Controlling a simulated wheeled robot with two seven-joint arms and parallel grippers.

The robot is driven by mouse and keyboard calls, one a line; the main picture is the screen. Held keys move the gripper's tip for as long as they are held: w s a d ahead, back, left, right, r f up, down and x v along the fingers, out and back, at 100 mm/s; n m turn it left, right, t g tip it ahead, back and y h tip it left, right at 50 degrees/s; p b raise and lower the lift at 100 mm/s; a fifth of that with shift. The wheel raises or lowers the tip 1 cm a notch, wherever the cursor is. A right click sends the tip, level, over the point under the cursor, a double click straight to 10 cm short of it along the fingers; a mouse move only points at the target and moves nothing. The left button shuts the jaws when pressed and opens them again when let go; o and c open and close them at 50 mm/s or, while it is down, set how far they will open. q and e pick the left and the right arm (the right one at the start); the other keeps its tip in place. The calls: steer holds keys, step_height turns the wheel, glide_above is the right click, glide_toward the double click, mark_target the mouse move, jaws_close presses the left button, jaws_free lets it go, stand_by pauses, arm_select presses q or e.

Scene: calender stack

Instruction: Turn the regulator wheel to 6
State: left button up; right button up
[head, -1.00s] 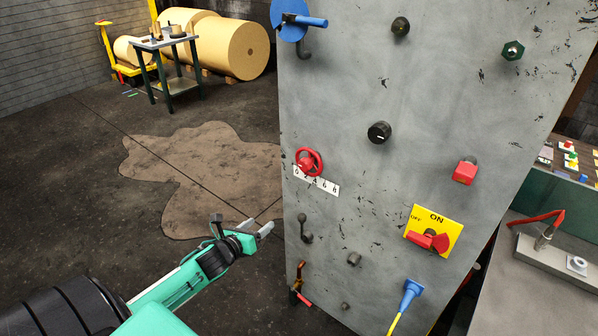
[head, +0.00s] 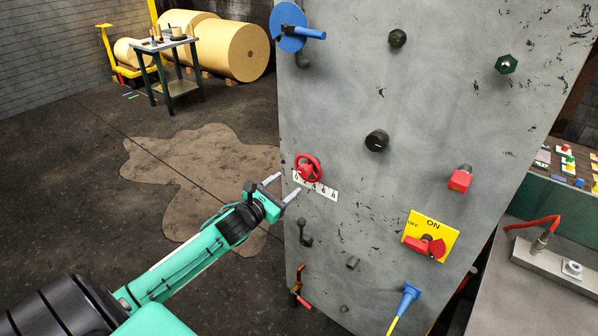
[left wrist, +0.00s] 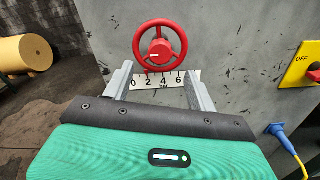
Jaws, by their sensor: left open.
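The red regulator wheel (head: 307,165) is mounted on the grey panel and also shows large in the left wrist view (left wrist: 178,38). A white scale strip (head: 331,193) with the numbers 0, 2, 4, 6 sits just below it. No contact with the wheel shows. My right gripper is not in view.
The panel (head: 440,110) also carries a black knob (head: 377,141), a yellow ON/OFF switch plate (head: 417,221), a blue plug (head: 408,296), a small dark lever (head: 305,235) below the wheel and a blue disc (head: 287,25) above. Open floor lies left of the panel.

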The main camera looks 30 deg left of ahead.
mark_target(302, 173)
arm_select(q)
steer(key=w, duration=0.2)
steer(key=w+p, duration=0.1)
steer(key=w, duration=0.1)
steer(key=w+p, duration=0.1)
steer(key=shift+w+d+r, duration=0.1)
steer(key=shift+w+d, duration=0.2)
steer(key=shift+w, duration=0.75)
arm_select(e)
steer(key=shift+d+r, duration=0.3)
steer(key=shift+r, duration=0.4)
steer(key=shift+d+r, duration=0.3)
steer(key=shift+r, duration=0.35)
arm_select(q)
steer(key=c, duration=1)
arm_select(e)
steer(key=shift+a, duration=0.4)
